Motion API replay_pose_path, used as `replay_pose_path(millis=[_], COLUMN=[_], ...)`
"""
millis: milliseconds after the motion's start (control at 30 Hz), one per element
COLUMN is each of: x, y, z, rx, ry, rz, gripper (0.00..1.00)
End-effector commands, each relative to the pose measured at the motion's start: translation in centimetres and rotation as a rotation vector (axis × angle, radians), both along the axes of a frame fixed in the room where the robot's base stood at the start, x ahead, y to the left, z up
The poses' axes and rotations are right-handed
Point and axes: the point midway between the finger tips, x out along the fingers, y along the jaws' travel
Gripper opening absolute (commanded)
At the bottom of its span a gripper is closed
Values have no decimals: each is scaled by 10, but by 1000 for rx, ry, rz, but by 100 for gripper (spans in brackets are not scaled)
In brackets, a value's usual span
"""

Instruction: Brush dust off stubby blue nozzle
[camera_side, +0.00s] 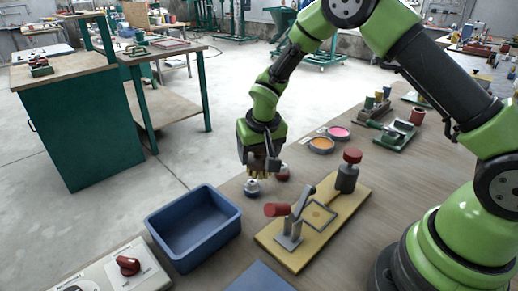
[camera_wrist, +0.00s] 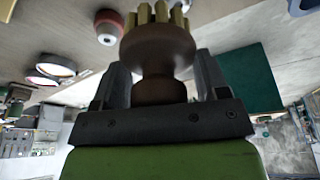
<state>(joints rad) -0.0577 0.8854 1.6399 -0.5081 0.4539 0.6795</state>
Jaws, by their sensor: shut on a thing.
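My gripper (camera_side: 262,160) is shut on a brush, which points down over the table. In the wrist view, my gripper's fingers (camera_wrist: 163,85) clasp the brown handle of the brush (camera_wrist: 157,45), and its pale yellow bristles stick out at the far end. The stubby blue nozzle (camera_side: 252,187), with a pale top, stands on the table just below the bristles in the side view. I cannot tell whether the bristles touch it. A red nozzle (camera_side: 282,174) stands close to its right; it also shows with a pale tip in the wrist view (camera_wrist: 107,28).
An empty blue bin (camera_side: 195,228) stands at the table's front left. A wooden board with a red-handled clamp (camera_side: 313,220) lies to the right. Orange (camera_side: 321,144) and pink (camera_side: 339,132) dishes sit behind. A switch panel (camera_side: 128,266) is at bottom left.

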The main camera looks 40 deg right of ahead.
Motion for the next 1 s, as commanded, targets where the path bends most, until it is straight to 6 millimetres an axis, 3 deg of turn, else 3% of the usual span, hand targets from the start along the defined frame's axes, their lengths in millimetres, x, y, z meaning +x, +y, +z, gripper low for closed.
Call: replay_pose_path(millis=[1000], x=[0], y=[0], z=[-13], rx=[-1], ry=[-1], rz=[0], gripper=[42])
